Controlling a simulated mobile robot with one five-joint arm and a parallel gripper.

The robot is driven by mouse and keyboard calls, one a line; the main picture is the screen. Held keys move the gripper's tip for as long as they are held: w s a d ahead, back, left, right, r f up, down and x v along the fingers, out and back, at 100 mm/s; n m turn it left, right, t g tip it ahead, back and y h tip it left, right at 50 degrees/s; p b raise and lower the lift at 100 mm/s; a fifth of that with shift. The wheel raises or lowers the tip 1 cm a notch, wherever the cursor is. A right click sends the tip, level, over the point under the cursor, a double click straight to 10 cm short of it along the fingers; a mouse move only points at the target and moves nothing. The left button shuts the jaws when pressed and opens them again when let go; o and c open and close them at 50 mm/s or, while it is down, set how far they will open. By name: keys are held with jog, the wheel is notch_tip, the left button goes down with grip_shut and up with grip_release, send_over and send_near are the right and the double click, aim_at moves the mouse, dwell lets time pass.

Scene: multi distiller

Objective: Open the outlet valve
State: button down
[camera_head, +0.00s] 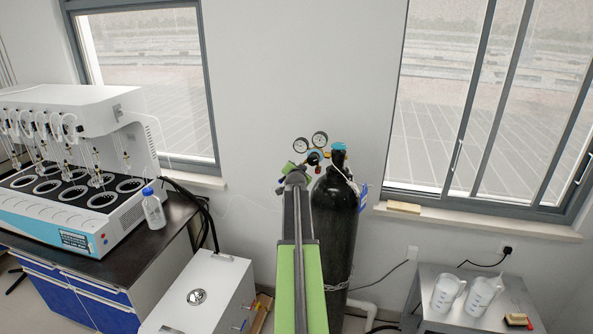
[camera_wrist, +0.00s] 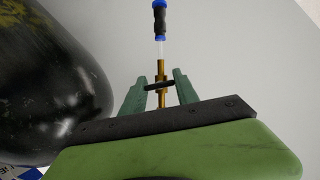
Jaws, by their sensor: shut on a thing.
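The outlet valve, a brass stem with a small black handle (camera_wrist: 159,86), shows in the wrist view. A blue-and-black connector (camera_wrist: 159,17) lies beyond it, linked by a thin clear piece. My gripper (camera_wrist: 162,78) has its two green fingers on either side of the valve and is shut on its handle. In the head view my arm reaches forward to the regulator with two round gauges (camera_head: 311,142), beside the black gas cylinder (camera_head: 335,220). My gripper there largely hides the valve.
The cylinder stands close on the right of my arm in the head view. A white box unit (camera_head: 205,285) is on the left, by a dark bench with a multi-station distiller (camera_head: 80,165) and a bottle (camera_head: 153,210). A small table (camera_head: 465,275) with jugs stands right.

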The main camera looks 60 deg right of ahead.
jog(key=shift+s+f+n+g, duration=0.15)
jog(key=shift+n+g, duration=0.55)
jog(key=shift+n, duration=0.2)
jog(key=c, duration=0.9)
grip_release()
jog(key=shift+p, duration=0.3)
jog(key=shift+s+a+r, duration=0.15)
jog(key=shift+a+r, duration=0.05)
jog(key=shift+a, duration=0.05)
jog(key=p+v, duration=0.6)
jog(key=v, duration=1)
jog(key=shift+s+a, duration=0.25)
jog(key=shift+a, duration=0.1)
